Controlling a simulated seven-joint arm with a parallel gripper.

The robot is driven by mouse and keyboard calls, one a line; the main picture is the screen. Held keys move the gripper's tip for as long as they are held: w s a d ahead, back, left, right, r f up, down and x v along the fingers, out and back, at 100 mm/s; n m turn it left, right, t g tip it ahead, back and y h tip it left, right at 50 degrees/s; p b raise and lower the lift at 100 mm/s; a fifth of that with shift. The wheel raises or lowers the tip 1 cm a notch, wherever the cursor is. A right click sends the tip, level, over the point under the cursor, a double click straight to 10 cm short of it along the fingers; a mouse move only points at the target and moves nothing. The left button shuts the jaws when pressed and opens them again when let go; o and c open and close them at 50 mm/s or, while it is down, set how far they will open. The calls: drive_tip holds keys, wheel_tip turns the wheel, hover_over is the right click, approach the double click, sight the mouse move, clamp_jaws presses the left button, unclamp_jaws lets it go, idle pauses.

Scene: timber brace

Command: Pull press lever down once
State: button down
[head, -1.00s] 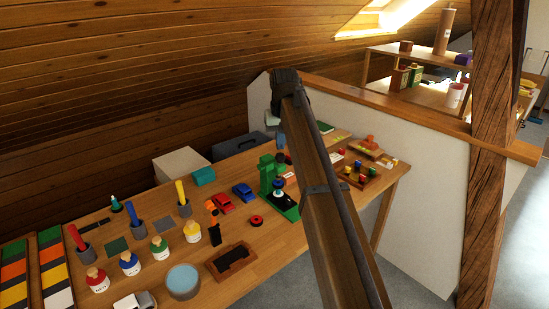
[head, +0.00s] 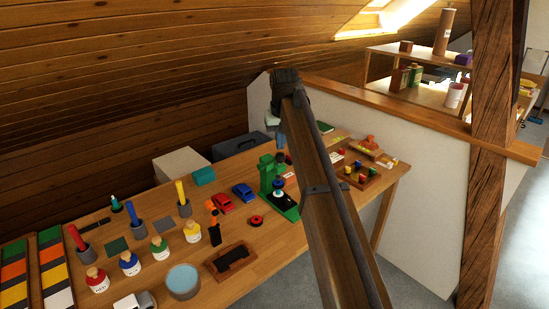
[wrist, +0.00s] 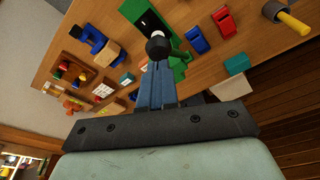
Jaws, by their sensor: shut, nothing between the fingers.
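The green press (head: 267,178) stands on the bench in the head view, left of my arm. Its dark lever knob (head: 280,157) shows beside the top of its column. In the wrist view the dark round knob (wrist: 158,48) lies just beyond my blue fingertips, with a pale round part above it and the green press body (wrist: 180,68) behind. My gripper (wrist: 157,64) is shut and empty, its tips at or very near the knob; I cannot tell whether they touch. In the head view my gripper (head: 281,148) is right above the knob, partly hidden by my arm.
A red car (head: 222,204) and a blue car (head: 243,193) lie left of the press. A red and black round piece (head: 256,221) lies in front. A teal block (head: 204,176) is behind. A wooden tray with coloured pegs (head: 357,180) is to the right.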

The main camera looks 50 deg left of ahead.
drive_tip(key=shift+d+f, duration=0.1)
drive_tip(key=shift+f, duration=0.05)
drive_tip(key=shift+d+f, duration=0.35)
drive_tip(key=shift+f, duration=0.25)
drive_tip(key=shift+d+f, duration=0.1)
idle(0.6)
